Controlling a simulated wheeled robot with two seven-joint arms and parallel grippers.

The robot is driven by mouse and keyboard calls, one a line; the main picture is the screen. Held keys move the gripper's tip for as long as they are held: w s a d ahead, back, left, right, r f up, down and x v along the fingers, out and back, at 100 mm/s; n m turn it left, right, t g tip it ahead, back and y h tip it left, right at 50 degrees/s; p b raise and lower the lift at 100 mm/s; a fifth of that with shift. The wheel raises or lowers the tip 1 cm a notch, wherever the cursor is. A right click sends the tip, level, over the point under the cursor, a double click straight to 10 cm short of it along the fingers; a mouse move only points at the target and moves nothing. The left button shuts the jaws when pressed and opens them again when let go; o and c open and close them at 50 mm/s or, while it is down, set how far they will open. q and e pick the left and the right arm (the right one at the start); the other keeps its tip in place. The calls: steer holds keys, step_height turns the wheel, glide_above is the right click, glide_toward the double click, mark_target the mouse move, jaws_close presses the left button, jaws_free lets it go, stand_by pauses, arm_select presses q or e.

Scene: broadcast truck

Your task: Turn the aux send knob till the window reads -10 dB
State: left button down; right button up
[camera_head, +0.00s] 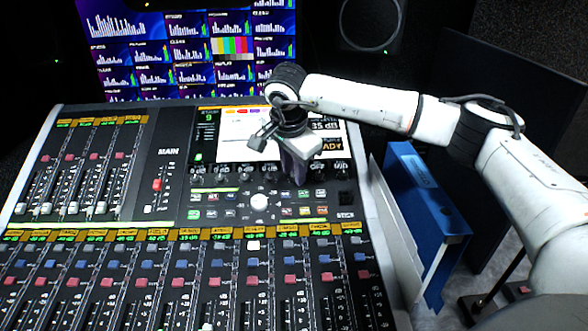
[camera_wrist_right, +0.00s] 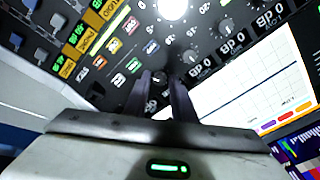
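My right gripper (camera_head: 297,168) points down at the knob row under the console's screen (camera_head: 228,135). In the right wrist view its two dark fingers (camera_wrist_right: 164,82) stand apart, one on each side of a small dark knob (camera_wrist_right: 158,78). I cannot tell whether they touch the knob. The gripper hides that knob in the head view. The screen's window (camera_head: 325,125) shows "35 dB"; anything left of the digits is hidden behind my wrist. Orange lettering below it is partly covered and ends in "ADY". My left gripper is not in view.
More knobs (camera_wrist_right: 190,57) with small readouts lie close beside the fingers. Fader banks (camera_head: 180,280) fill the front. A blue binder (camera_head: 425,200) stands right of the console, under my right arm.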

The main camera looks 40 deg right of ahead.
steer(key=v, duration=1)
steer(key=shift+b, duration=0.3)
steer(key=shift+s+r, duration=0.1)
